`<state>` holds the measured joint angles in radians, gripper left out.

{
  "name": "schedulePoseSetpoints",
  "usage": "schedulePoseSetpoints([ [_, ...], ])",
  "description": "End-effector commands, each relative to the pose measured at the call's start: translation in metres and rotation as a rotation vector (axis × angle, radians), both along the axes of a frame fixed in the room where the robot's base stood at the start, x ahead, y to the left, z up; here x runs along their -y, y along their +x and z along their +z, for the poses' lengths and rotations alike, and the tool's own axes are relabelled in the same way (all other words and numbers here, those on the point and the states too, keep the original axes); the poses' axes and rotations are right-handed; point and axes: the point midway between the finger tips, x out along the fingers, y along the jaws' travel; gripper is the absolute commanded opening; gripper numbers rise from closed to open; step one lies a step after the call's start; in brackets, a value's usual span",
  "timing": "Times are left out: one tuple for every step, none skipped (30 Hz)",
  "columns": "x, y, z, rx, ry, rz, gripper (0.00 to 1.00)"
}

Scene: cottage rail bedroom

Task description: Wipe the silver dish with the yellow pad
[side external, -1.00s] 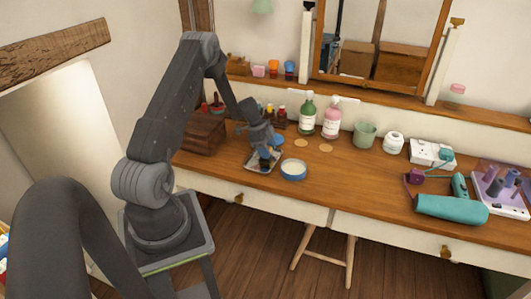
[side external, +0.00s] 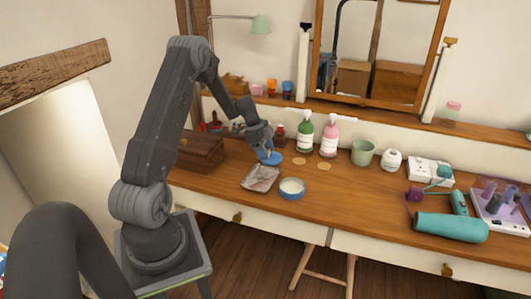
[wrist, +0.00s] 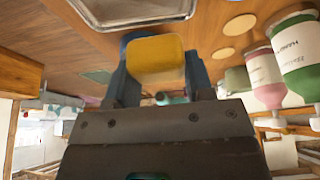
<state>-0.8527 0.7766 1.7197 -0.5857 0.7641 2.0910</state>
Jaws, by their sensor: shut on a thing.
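The silver dish (side external: 261,178) lies on the wooden dresser top, left of the blue tub. Its inside looks greyish-pink and mottled. Its rim also shows along the top of the wrist view (wrist: 97,20). My gripper (side external: 264,151) is behind the dish, toward the wall, and clear of it. In the wrist view my gripper (wrist: 157,75) is shut on the yellow pad (wrist: 156,56), whose broad face fills the gap between the fingers. The pad is hard to make out in the side view. A blue disc (side external: 274,159) shows by the fingertips.
A blue tub (side external: 292,189) with pale contents stands right of the dish. Green (side external: 305,136) and pink (side external: 328,140) bottles stand behind, with tan discs on the wood before them. A wooden box (side external: 200,152) is at left; a teal dryer (side external: 450,227) lies far right.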

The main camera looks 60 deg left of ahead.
Motion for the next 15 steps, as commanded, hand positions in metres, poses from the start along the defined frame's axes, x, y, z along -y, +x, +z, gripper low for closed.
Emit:
schedulePoseSetpoints([
  [0.0, 0.0, -0.0001, 0.0, 0.0, 0.0, 0.29],
  [0.0, 0.0001, -0.0002, 0.0, 0.0, 0.0, 0.29],
  [0.0, 0.0001, -0.0002, 0.0, 0.0, 0.0, 0.29],
  [0.0, 0.0001, -0.0002, 0.0, 0.0, 0.0, 0.29],
  [0.0, 0.0001, -0.0002, 0.0, 0.0, 0.0, 0.29],
  [0.0, 0.0002, -0.0003, 0.0, 0.0, 0.0, 0.29],
  [0.0, 0.0002, -0.0003, 0.0, 0.0, 0.0, 0.29],
  [0.0, 0.0002, -0.0003, 0.0, 0.0, 0.0, 0.29],
  [0.0006, -0.0001, -0.0003, 0.0, 0.0, 0.0, 0.29],
  [0.0017, -0.0007, -0.0001, 0.0, 0.0, 0.0, 0.29],
  [0.0032, -0.0013, 0.0, 0.001, 0.001, 0.0, 0.29],
  [0.0048, -0.0022, 0.0, 0.001, 0.001, 0.0, 0.29],
  [0.0051, -0.0023, -0.0003, 0.001, 0.001, 0.0, 0.29],
  [0.0047, -0.0022, -0.0007, 0.001, 0.001, 0.0, 0.29],
  [0.0047, -0.0021, -0.0013, 0.001, 0.001, 0.0, 0.29],
])
